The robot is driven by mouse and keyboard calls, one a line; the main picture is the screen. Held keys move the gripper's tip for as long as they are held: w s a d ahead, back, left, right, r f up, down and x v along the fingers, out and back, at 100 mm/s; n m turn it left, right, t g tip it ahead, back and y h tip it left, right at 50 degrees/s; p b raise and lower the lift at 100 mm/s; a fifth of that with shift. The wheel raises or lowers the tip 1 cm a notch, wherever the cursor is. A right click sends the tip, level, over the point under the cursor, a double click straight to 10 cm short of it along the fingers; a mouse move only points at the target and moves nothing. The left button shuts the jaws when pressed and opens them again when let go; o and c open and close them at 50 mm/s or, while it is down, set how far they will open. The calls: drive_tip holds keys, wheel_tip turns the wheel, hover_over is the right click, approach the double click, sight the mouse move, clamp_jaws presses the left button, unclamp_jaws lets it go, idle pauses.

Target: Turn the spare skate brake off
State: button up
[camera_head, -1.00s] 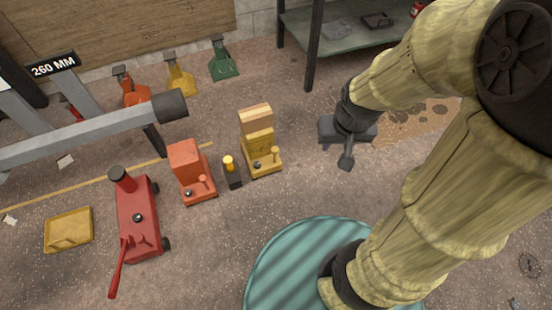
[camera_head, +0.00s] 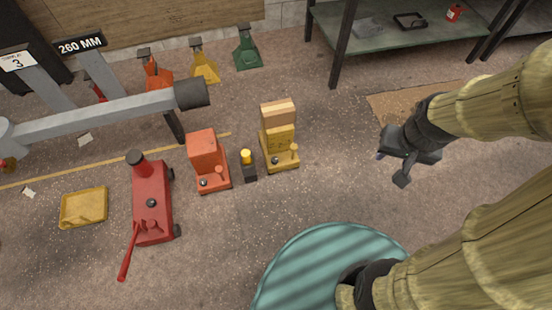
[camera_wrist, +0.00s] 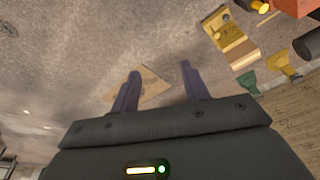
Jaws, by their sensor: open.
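Two skate-like blocks stand on the floor in the head view. One is orange (camera_head: 205,158) and has a small lever (camera_head: 219,174). The other is yellow (camera_head: 279,141), is topped with pale wood, and has a small upright lever (camera_head: 294,150). I cannot tell which is the spare, nor read the brake's state. The yellow one also shows at the top of the wrist view (camera_wrist: 231,38). My gripper (camera_head: 392,168) is open and empty, above the floor to the right of the yellow block and apart from it. Both fingers show in the wrist view (camera_wrist: 158,82).
A small black block with a yellow top (camera_head: 248,166) stands between the skates. A red jack (camera_head: 152,200) and yellow tray (camera_head: 84,208) lie left. A grey beam (camera_head: 110,112) hangs behind. Coloured stands line the wall. A metal shelf (camera_head: 400,40) stands back right. Floor right of the yellow block is clear.

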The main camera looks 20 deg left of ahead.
sight(274, 160)
drive_tip(key=shift+o, duration=0.2)
drive_tip(key=w+a+f+n+h+b, duration=0.1)
drive_tip(key=w+a+f+n+b, duration=0.1)
drive_tip(key=w+f+n, duration=0.5)
drive_tip(key=n+b, duration=0.1)
drive_tip(key=n, duration=0.2)
drive_tip(key=shift+a+f+n+h, duration=0.3)
drive_tip(key=shift+n, duration=0.1)
drive_tip(key=w+a+f+n+t+y+b, duration=0.1)
drive_tip(key=w+a+f+n+b, duration=0.15)
drive_tip(key=a+f+n, duration=0.4)
drive_tip(key=w+a+f+n+b, duration=0.1)
drive_tip(key=w+a+f+n, duration=0.35)
drive_tip(key=f+n, duration=0.3)
drive_tip(key=w+a+f+n+t+y+b, duration=0.1)
drive_tip(key=w+a+f+n+b, duration=0.15)
drive_tip(key=a+f+n, duration=0.4)
drive_tip(key=s+a+f+n+y+b, duration=0.1)
drive_tip(key=a+f+n+y, duration=0.1)
drive_tip(key=a+f+n, duration=0.8)
drive_tip(key=shift+s+n+g, duration=0.3)
drive_tip(key=shift+s+n, duration=0.05)
drive_tip(key=shift+n, duration=0.2)
drive_tip(key=shift+f, duration=0.1)
